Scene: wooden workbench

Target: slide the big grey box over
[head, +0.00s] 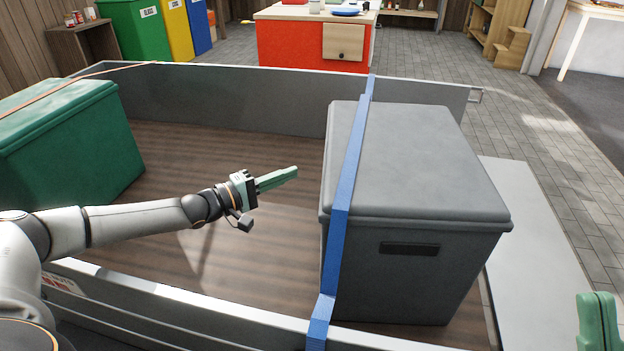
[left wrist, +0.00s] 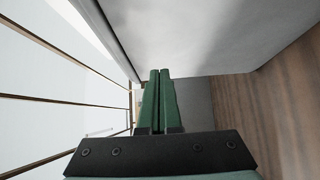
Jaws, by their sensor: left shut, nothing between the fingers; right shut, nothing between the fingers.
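The big grey box (head: 420,160) has a closed lid and a dark handle slot on its near side. It stands on the wooden floor of a low-walled bed (head: 220,255), toward the right in the head view. A blue strap (head: 338,230) runs from the far wall to the near wall, crossing the left part of the box. My left gripper (head: 296,172) is shut and empty, pointing at the box's left side with a small gap visible. Its green fingers also show in the left wrist view (left wrist: 157,85). My right gripper (head: 597,295) is shut and empty, right of the box.
A green lidded box (head: 60,140) stands at the bed's left end, with an orange strap (head: 70,83) over it. Bare floor lies between the two boxes. A pale flat panel (head: 535,240) is right of the grey box. A red cabinet (head: 290,42) stands beyond the far wall.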

